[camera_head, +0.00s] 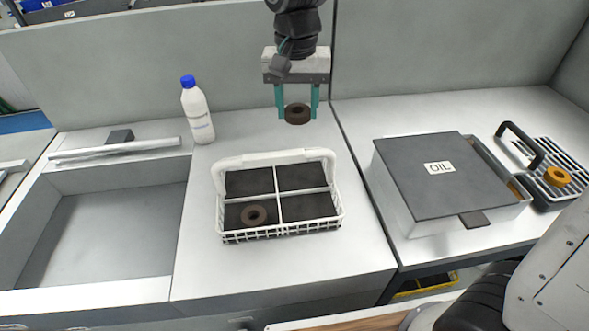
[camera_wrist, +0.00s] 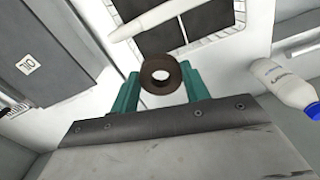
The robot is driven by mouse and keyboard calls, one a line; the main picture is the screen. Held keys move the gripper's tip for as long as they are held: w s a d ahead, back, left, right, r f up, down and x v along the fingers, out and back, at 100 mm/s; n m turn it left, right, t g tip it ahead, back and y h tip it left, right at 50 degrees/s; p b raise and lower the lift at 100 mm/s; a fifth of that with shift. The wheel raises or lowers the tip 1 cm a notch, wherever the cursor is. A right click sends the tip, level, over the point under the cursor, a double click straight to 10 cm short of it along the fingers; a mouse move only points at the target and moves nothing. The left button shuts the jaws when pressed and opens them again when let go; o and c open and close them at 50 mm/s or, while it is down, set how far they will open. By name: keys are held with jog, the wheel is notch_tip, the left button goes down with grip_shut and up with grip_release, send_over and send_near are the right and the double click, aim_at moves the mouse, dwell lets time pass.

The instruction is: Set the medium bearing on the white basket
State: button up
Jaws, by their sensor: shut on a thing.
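My gripper (camera_head: 297,101) is shut on a brown ring-shaped bearing (camera_head: 297,113) and holds it in the air behind and above the basket. The bearing (camera_wrist: 162,76) also shows between the teal fingers in the wrist view. The white basket (camera_head: 334,215) stands on the middle counter. It has a handle and a divider making several dark-floored compartments. I cannot tell by sight which bearing is the medium one. In the wrist view part of the basket (camera_wrist: 196,45) shows beyond the gripper.
A white bottle with a blue cap (camera_head: 197,110) stands behind the basket to the left. A grey box marked OIL (camera_head: 420,180) is on the right. A black-handled rack (camera_head: 572,160) holds an orange ring (camera_head: 557,176). A sunken grey basin (camera_head: 110,230) lies at left.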

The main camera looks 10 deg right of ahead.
aim_at(298, 112)
notch_tip(298, 112, down, 16)
jog(key=shift+f, duration=0.15)
dwell(0.3)
jog(key=shift+f, duration=0.1)
jog(key=shift+f, duration=0.15)
jog(key=o, duration=1.1)
jog(key=shift+c, duration=0.2)
notch_tip(298, 112, up, 12)
jog(key=shift+r, duration=0.25)
